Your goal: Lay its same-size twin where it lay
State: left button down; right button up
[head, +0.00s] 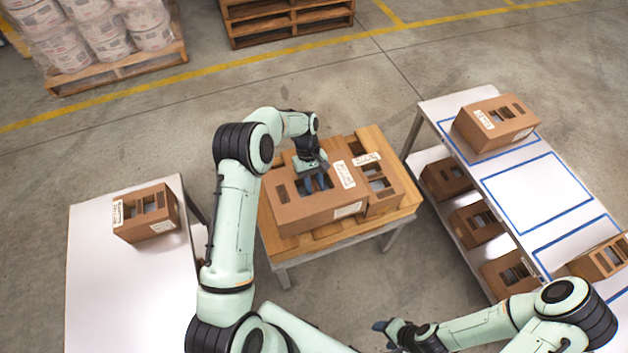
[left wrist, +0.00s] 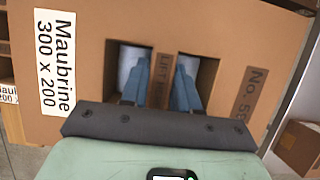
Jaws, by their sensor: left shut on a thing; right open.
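My left gripper (head: 316,184) is shut on the lift bar of a brown carton (head: 290,213), with its fingers in the two openings in the top. In the left wrist view this carton (left wrist: 90,25) has a white label reading "Maubrine 300 x 200" and a partly cut-off "No." mark. It is at the wooden-topped stand (head: 293,248); I cannot tell whether it touches the wood. Another labelled carton (head: 383,202) is close on its right, partly hidden. My right gripper (head: 381,327) is open and empty near the bottom of the head view.
The right bench (head: 433,104) has blue outlines; one (head: 537,195) is empty between cartons (head: 497,122) and (head: 600,258). Several cartons (head: 475,224) stand on its lower shelf. A carton (head: 147,213) stands on the left table (head: 120,285). Pallets (head: 285,25) lie behind on the floor.

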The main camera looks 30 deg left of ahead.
pick_arm(q)
jog(key=shift+f+b, duration=0.4)
jog(key=shift+f, duration=3.15)
pick_arm(e)
jog(key=shift+s+f, duration=0.55)
jog(key=shift+f, duration=0.05)
pick_arm(q)
jog(key=shift+f, duration=0.3)
jog(key=c, duration=0.8)
grip_release()
jog(key=shift+o, duration=0.2)
